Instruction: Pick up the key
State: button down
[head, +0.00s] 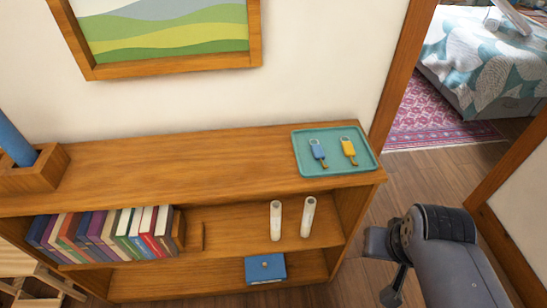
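Two small key-like things lie apart on a teal tray (301,165) at the right end of the wooden shelf top. One has a blue body (317,150) and the other, to its right, a yellow body (348,148). Each has a small narrow end pointing toward the front of the tray. Nothing touches them. My arm shows at the lower right, in front of and to the right of the shelf, well apart from the tray. I cannot make out the fingers of my gripper.
The wooden bookcase (190,165) holds several books (105,235), two white cylinders (276,220) and a blue box (265,268). A wooden holder (38,172) with a blue cylinder stands at the left. The shelf top's middle is clear. A doorway with a bed (480,65) is at the right.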

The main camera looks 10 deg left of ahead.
aim_at(317, 149)
jog(key=u, duration=0.4)
jog(key=i+l+u, duration=0.1)
jog(key=i+u, duration=0.25)
jog(key=i+l+u, duration=0.15)
jog(key=u, duration=0.2)
